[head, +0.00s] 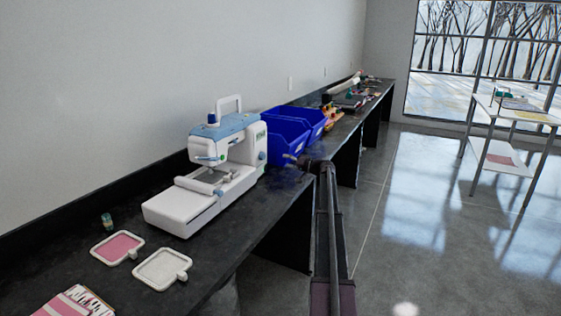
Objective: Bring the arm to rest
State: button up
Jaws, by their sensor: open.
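My dark arm (333,230) reaches up from the bottom of the head view, over the floor along the front edge of the black counter. Its end bends left, and my gripper (291,158) appears small and dark in front of the blue bins (283,142). It is open, and I see nothing held in it. Its fingers are too small to make out clearly, and I cannot tell its exact distance from the bins.
The black counter (75,220) runs along the wall. It carries a white and blue sewing machine (230,150), a pink-filled frame (118,246), a white frame (163,268) and a small spool (107,221). A white table (520,113) stands right. The floor between is clear.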

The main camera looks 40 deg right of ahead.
jog(key=shift+s+d, duration=0.15)
jog(key=shift+s, duration=0.2)
jog(key=shift+r, duration=0.1)
dwell(0.4)
